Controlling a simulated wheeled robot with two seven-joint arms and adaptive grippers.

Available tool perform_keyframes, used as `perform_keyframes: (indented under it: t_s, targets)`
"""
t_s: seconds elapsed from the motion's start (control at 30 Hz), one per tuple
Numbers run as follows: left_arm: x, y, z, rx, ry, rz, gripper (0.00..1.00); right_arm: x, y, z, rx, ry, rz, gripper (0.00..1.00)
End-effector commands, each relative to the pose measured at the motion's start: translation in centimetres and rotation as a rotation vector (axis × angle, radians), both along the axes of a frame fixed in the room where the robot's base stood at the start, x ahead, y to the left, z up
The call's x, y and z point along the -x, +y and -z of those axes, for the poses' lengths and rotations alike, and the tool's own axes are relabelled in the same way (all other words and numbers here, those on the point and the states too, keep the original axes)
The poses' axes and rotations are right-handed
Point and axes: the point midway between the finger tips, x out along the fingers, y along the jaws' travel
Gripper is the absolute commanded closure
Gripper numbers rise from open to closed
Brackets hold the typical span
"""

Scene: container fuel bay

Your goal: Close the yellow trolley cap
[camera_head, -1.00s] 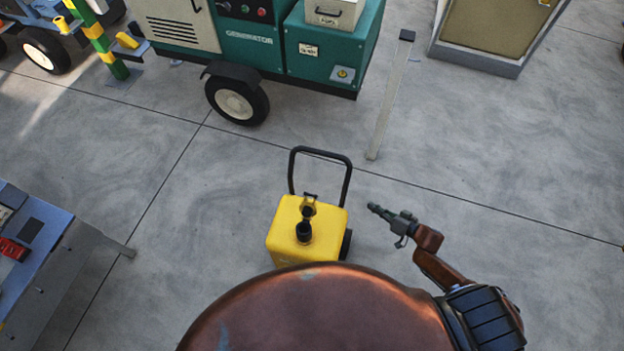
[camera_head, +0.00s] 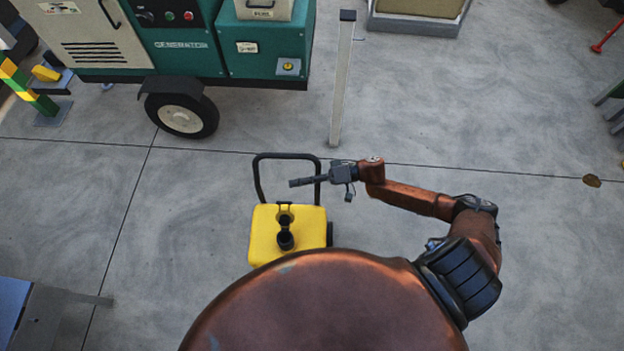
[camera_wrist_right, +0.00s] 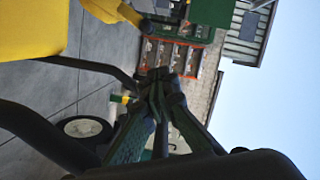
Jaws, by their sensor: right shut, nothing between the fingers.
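The yellow trolley (camera_head: 262,236) stands on the floor in front of me, its near part hidden by my body. On its top is a black filler piece (camera_head: 285,241), with a black hinged piece standing behind it; which one is the cap's lid is too small to tell. The trolley's black handle (camera_head: 256,176) rises at its far side. My right gripper (camera_head: 293,183) is shut and empty, pointing left across the handle area, above and beyond the filler. In the right wrist view, its fingers (camera_wrist_right: 158,82) meet, with yellow trolley body (camera_wrist_right: 35,28) at upper left. My left gripper is not in view.
A green generator (camera_head: 190,45) on a wheel stands at the back left. A pale post (camera_head: 341,85) stands behind the trolley. A blue-grey bench (camera_head: 40,315) is at the lower left. The floor to the right is mostly clear.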

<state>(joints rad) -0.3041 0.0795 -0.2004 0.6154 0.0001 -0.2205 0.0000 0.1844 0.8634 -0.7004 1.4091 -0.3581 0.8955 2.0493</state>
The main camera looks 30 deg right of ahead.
Motion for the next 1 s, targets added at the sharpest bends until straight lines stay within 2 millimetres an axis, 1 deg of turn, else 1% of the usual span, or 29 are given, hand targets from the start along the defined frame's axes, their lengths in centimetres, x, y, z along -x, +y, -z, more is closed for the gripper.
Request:
perform_keyframes:
  t_s: [0.03,0.07,0.1,0.2,0.3,0.5,0.83,1.0]
  targets:
    - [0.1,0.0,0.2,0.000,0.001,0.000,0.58,-0.4,1.0,0.1,-0.003,-0.002,-0.001,1.00]
    - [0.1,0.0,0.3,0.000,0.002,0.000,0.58,-0.6,1.5,0.2,-0.001,-0.003,0.000,1.00]
    - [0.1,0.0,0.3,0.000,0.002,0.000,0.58,0.1,1.8,0.6,-0.001,0.003,0.001,1.00]
    - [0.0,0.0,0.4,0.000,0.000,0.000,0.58,1.3,2.4,1.2,-0.001,0.003,0.002,1.00]
    - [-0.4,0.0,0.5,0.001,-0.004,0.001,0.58,2.0,2.8,1.6,0.000,0.002,0.004,1.00]
    - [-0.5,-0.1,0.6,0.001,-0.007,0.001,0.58,2.6,3.1,1.9,0.001,0.000,0.006,1.00]
    - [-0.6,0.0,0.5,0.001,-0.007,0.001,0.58,2.6,3.2,1.8,0.003,-0.003,0.004,1.00]
    - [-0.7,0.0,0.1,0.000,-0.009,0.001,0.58,2.6,4.0,1.4,0.015,-0.029,-0.011,1.00]
